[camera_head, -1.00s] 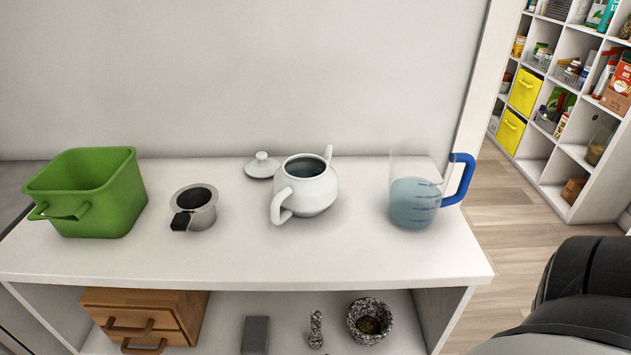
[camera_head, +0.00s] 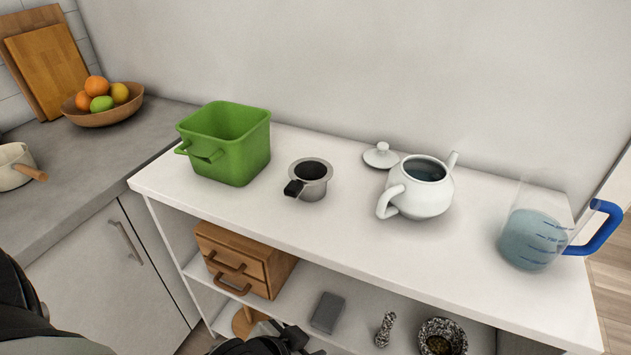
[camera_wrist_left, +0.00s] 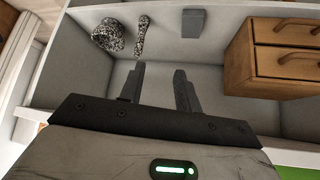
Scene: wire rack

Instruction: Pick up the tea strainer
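The tea strainer (camera_head: 316,188) is a small metal cup with a wide rim and a black handle. It stands upright on the white shelf top (camera_head: 300,232), between the green bin and the white teapot. My left gripper (camera_head: 292,338) shows only partly at the bottom edge of the head view, below and in front of the shelf top, well apart from the strainer. In the left wrist view my left gripper (camera_wrist_left: 158,70) has its two fingers apart with nothing between them. The strainer is not in the wrist view. My right gripper is not in view.
The green bin (camera_head: 240,155) stands left of the strainer; the teapot (camera_head: 425,195), its lid (camera_head: 381,157) and the measuring jug (camera_head: 530,240) stand right. Below are a wooden drawer box (camera_head: 240,262), a grey block (camera_head: 327,312), a pestle (camera_head: 384,330) and a mortar (camera_head: 440,338).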

